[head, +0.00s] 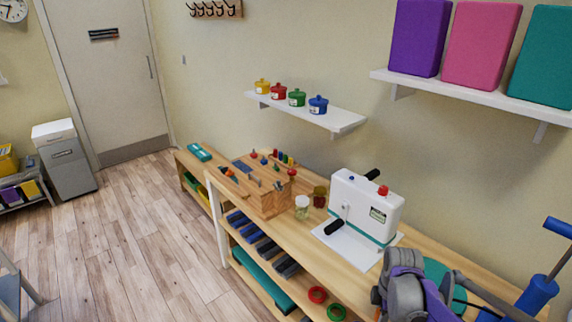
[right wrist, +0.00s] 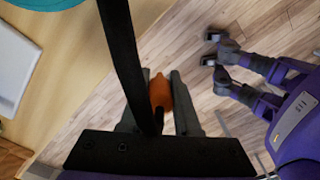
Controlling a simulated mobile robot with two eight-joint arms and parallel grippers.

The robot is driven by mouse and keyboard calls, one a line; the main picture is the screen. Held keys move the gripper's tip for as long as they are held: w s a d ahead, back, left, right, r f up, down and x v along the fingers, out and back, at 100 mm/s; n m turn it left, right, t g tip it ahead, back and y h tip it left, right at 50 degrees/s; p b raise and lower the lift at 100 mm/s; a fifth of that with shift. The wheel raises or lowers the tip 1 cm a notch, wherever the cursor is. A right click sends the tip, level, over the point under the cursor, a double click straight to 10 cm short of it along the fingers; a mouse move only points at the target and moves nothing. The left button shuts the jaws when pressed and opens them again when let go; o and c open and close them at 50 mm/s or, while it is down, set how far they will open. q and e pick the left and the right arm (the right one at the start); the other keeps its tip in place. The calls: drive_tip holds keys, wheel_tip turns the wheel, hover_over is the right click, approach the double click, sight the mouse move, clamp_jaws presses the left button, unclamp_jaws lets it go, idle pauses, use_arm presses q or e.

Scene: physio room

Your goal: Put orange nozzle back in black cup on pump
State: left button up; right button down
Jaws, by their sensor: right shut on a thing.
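My right gripper (right wrist: 160,88) is shut on the orange nozzle (right wrist: 160,92), which sits between its grey fingers in the right wrist view. A wide black strip crosses in front of the nozzle and hides part of it. In the head view my right arm is at the lower right, over the bench's front edge, and its fingertips are hard to make out. The blue pump (head: 538,292) stands at the lower right edge, partly cut off, with a blue handle (head: 558,228) on top. The black cup cannot be made out. My left gripper is not in view.
A wooden bench (head: 345,256) holds a white machine (head: 367,205), two small jars and a wooden peg block (head: 266,196). A teal round thing (head: 440,272) lies behind my right arm. Shelves hang above. Open floor (head: 130,240) lies left of the bench.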

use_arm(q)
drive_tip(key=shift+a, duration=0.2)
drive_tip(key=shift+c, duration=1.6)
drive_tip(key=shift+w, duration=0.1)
use_arm(e)
drive_tip(key=w+a+f+m, duration=0.3)
drive_tip(key=a+f+m, duration=0.3)
drive_tip(key=m, duration=1)
drive_tip(key=shift+w+a+t, duration=0.25)
drive_tip(key=shift+a+t, duration=0.05)
drive_tip(key=shift+a, duration=0.35)
